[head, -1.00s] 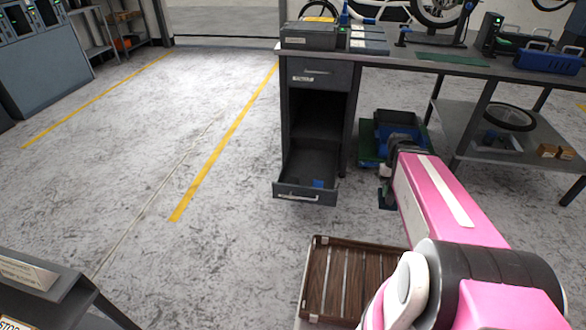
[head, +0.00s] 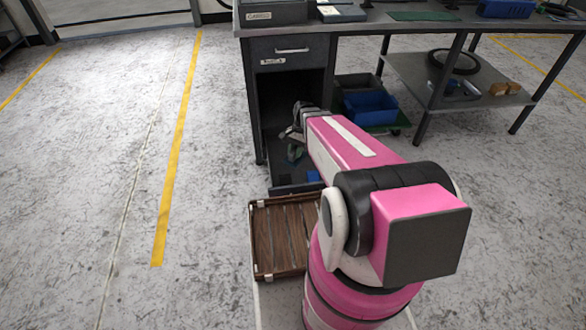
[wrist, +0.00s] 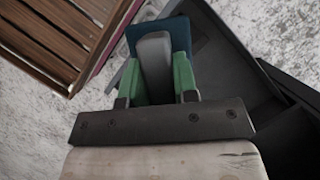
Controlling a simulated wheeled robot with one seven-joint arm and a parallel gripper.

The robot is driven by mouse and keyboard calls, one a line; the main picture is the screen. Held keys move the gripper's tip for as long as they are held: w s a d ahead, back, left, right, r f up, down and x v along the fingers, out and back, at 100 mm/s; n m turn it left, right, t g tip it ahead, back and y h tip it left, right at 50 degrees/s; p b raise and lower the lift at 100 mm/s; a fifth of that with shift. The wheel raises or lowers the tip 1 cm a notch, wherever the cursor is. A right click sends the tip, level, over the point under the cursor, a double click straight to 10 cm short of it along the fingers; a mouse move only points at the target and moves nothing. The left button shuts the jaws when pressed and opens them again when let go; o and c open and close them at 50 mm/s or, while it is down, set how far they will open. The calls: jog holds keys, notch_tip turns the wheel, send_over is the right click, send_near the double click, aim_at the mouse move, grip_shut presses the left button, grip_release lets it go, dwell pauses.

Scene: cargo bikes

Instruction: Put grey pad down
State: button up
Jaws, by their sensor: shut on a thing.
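My gripper (wrist: 158,78) has green fingers closed on a grey pad (wrist: 155,58), which stands out between them in the wrist view. In the head view my gripper (head: 294,152) is low at the front of the bench's cabinet, over the pulled-out bottom drawer (head: 283,190). The pad is too small to make out there. A dark blue thing (wrist: 158,27) lies just beyond the pad in the wrist view; whether they touch I cannot tell. A small blue thing (head: 313,176) shows in the drawer, partly hidden by my arm.
A slatted wooden crate (head: 279,238) is just in front of the drawer, and its slats (wrist: 60,45) show at upper left in the wrist view. A blue bin (head: 369,106) stands under the workbench (head: 370,27). The floor to the left is clear.

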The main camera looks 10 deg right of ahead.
jog(key=w+a+f+m+t+y, duration=0.1)
jog(key=w+f+m+t, duration=0.15)
jog(key=f+m, duration=0.3)
jog(key=w+a+f+m+t+y, duration=0.1)
jog(key=w+a+f+m, duration=0.2)
jog(key=f, duration=0.4)
jog(key=shift+m+h, duration=0.3)
jog(key=shift+m, duration=0.35)
jog(key=w+d+f, duration=0.2)
jog(key=w, duration=0.1)
jog(key=w+d+f, duration=0.2)
jog(key=w+f, duration=0.1)
jog(key=w, duration=0.1)
jog(key=w+d+f, duration=0.2)
jog(key=w+d, duration=0.1)
jog(key=shift+w+f, duration=0.15)
jog(key=shift+w, duration=0.05)
jog(key=shift+d+f, duration=0.1)
jog(key=shift+f, duration=1.85)
jog(key=shift+f, duration=0.15)
jog(key=o, duration=0.8)
jog(key=shift+o, duration=0.2)
